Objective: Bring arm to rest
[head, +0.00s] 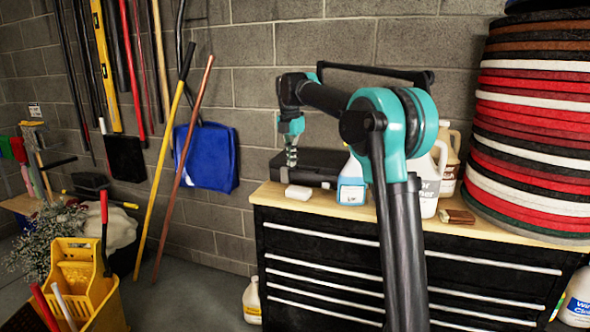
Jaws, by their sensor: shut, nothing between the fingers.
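My arm (385,140) rises from the lower right of the head view and bends over to the left. My gripper (291,158) points down from the arm's end, above the left part of the wooden bench top. It is shut and holds nothing. It shows small against the wall and a black case (325,165), so its exact gap to the case cannot be told. A small white block (298,192) lies on the bench top below the gripper.
A spray bottle (351,183), white jugs (428,188) and a brown block (457,216) stand on the drawer cabinet (330,262). A tall stack of pads (535,120) is at right. A yellow mop bucket (85,285) and leaning poles (183,165) are at left. Open floor lies between.

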